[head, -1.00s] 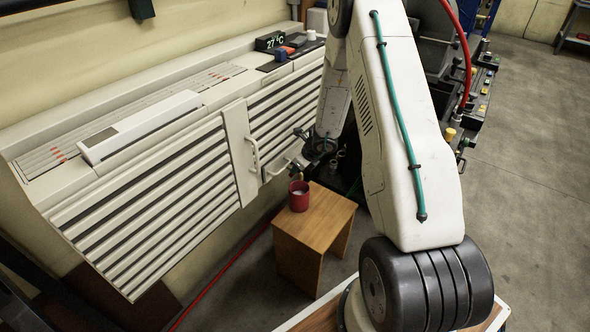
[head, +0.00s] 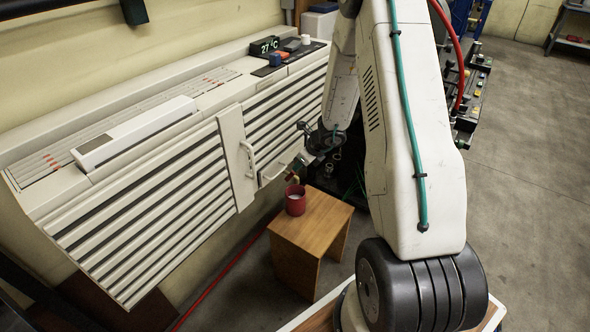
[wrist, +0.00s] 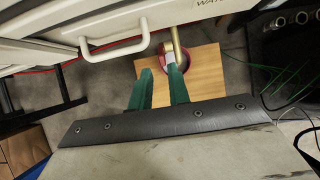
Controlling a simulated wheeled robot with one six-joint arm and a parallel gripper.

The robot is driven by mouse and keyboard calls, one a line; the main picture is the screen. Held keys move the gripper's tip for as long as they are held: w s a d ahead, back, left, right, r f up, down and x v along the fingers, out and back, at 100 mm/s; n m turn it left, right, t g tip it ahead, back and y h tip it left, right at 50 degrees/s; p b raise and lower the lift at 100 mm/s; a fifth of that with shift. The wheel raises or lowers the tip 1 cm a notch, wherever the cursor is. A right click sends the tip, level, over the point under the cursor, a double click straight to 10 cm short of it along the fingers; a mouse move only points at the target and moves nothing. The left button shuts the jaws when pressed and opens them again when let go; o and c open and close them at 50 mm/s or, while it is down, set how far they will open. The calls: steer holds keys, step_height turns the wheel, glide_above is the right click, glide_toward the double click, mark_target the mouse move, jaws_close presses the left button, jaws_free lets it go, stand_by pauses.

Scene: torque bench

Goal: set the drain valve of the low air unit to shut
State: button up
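The low air unit (head: 150,225) is a large cream louvred cabinet on the left in the head view. Its drain valve shows in the wrist view as a brass pipe (wrist: 175,38) hanging from the underside, above a red mug (head: 295,206). A small pale part sits at the pipe's lower end; I cannot tell whether it is the lever or how it is set. My gripper (wrist: 162,72) has two green fingers apart, with nothing clearly held. The right fingertip is close to the pipe's end; contact cannot be told. In the head view, my wrist partly crowds this spot.
A small wooden stool (head: 322,225) bears the mug under the unit. White handles (wrist: 115,48) jut from the unit's front near my gripper. Thin green cables (wrist: 285,95) and dark equipment (wrist: 285,30) lie to the right. Open concrete floor (head: 525,170) is at the right.

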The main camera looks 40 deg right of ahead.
steer(key=shift+s+r, duration=0.35)
steer(key=shift+r, duration=0.25)
steer(key=shift+o, duration=0.3)
